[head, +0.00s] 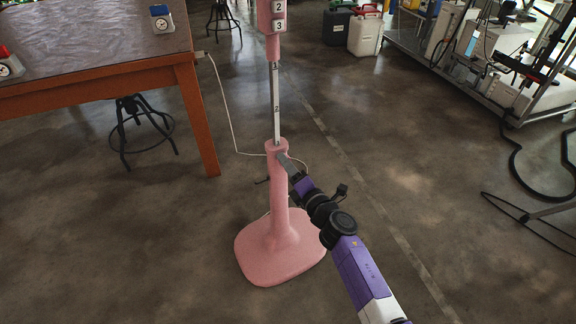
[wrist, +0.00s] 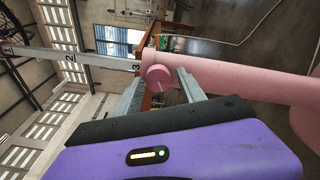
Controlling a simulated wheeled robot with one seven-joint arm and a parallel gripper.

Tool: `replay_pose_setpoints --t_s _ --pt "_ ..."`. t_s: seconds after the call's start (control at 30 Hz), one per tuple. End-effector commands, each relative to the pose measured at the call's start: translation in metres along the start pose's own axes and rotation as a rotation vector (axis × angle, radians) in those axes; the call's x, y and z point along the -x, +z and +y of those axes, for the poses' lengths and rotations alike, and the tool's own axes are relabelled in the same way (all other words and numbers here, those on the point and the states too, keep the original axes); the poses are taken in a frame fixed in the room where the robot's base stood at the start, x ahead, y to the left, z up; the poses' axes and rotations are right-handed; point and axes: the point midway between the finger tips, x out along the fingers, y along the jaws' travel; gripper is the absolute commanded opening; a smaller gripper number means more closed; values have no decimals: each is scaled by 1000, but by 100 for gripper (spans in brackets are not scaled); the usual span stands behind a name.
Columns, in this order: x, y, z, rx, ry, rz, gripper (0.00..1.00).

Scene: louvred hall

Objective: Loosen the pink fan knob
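The pink fan stand (head: 279,205) rises from a rounded pink base on the floor, with a numbered metal pole (head: 276,105) above its collar. The round pink knob (wrist: 158,77) sits on the side of the stand by the collar, with a pale mark on its face. My gripper (head: 285,160) is at the collar from the right. In the wrist view its two grey fingers are apart, one on either side of the knob, with visible gaps. Whether either finger touches the knob cannot be told. The knob is hidden in the head view.
A wooden table (head: 100,75) with small devices on it stands at the left, a black stool (head: 140,130) beneath its edge. A white cord (head: 228,110) runs behind the stand. A metal cart (head: 470,70) is at the upper right. The floor around the base is mostly clear.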

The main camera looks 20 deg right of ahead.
Motion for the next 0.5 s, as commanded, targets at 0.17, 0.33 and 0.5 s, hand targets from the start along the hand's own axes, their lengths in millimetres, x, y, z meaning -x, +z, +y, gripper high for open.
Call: replay_pose_setpoints --t_s 0.17,0.33,0.5 --pt "-1 1 1 0 2 -1 56" --pt "0 1 2 -1 3 -1 56" --pt "15 2 3 -3 1 -2 56"
